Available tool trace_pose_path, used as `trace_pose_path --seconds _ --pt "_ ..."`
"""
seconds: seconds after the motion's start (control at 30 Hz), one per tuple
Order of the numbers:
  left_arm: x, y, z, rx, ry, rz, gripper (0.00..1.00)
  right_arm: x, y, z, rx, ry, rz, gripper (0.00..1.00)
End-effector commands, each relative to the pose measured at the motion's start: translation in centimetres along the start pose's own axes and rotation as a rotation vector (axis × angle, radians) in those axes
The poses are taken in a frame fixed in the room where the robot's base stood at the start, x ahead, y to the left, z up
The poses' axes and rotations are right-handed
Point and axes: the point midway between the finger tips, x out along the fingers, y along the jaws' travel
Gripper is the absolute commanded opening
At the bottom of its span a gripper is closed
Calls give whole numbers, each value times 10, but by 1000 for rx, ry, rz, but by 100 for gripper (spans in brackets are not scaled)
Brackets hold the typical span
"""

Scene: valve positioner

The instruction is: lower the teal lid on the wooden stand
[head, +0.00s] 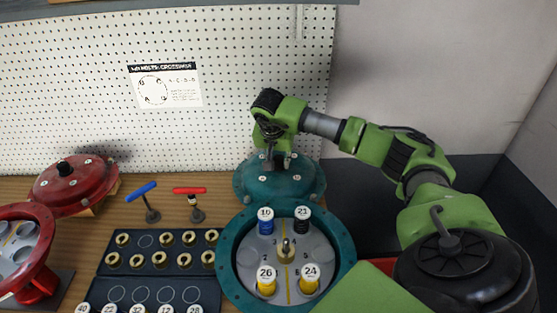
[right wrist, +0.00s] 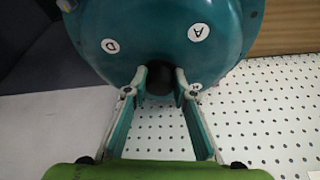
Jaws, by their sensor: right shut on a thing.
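The teal lid (head: 283,184) is a domed round cover with white letter labels at the back of the bench, just behind the teal valve body (head: 229,258). My right gripper (head: 272,163) reaches down over the lid from above. In the right wrist view my right gripper (right wrist: 161,80) is shut on the black knob (right wrist: 160,79) of the teal lid (right wrist: 160,40). The wooden stand under the lid is hidden, so I cannot tell whether the lid touches it. My left gripper is not in view.
The open teal body holds numbered cartridges (head: 266,222) and a central post (head: 286,250). A red lid (head: 72,187) sits at the left. Blue (head: 148,203) and red (head: 194,204) T-handled tools stand between. A pegboard (head: 230,90) rises close behind.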

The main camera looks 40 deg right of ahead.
Motion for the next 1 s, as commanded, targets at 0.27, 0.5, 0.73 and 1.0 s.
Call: trace_pose_path --seconds 0.27,0.5,0.73,1.0 --pt "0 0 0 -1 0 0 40 -1 -1 -2 2 3 -3 29" --pt "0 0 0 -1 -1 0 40 0 0 0 1 1 -1 44" --pt "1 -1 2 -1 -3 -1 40 -2 0 2 -2 -4 3 44" --pt "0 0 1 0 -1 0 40 -51 0 0 -1 3 -3 44"
